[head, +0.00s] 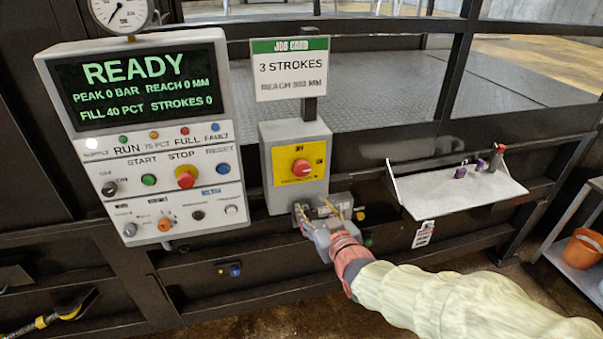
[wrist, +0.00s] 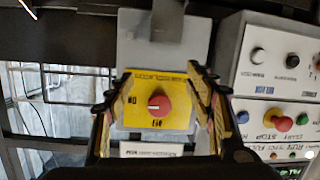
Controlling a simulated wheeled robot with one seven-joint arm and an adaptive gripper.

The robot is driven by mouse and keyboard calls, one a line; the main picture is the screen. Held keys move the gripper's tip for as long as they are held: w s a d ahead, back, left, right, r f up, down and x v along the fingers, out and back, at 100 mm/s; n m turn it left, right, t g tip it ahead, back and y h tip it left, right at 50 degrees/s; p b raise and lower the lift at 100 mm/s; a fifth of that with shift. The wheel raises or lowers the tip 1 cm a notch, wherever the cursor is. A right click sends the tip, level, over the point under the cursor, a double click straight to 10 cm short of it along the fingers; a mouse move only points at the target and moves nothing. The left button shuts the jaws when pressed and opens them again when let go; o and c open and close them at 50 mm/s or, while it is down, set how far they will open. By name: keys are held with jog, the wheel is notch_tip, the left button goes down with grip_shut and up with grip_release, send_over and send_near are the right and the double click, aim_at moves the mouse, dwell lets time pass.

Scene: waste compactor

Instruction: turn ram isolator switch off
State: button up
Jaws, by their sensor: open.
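The ram isolator switch is a red rotary knob (head: 301,168) on a yellow plate (head: 285,179), fixed to a grey box (head: 268,150) below the job card. In the wrist view the red knob (wrist: 159,105) sits between my fingers, with a pale mark on it pointing left toward the lettering that appears to read ON. My gripper (head: 327,208) is at the lower part of the box in the head view, below the knob. In the wrist view my gripper (wrist: 157,110) is open, its fingers at either side of the yellow plate, and nothing is held.
The control panel (head: 215,100) with a READY screen (head: 137,84) stands left of the box. The job card (head: 290,69) is above it. A white shelf (head: 460,190) with purple padlocks (head: 461,171) is at the right. An orange bucket (head: 583,249) stands at the far right.

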aim_at(303, 170)
notch_tip(303, 170, up, 6)
jog(key=t+y, duration=0.1)
jog(key=t, duration=0.2)
jog(key=x, duration=0.8)
jog(key=shift+w+a+r, duration=0.2)
jog(key=shift+a+r, duration=0.05)
jog(key=shift+a, duration=0.2)
jog(key=shift+c, duration=1)
jog(key=c, duration=1)
jog(key=shift+o, duration=0.2)
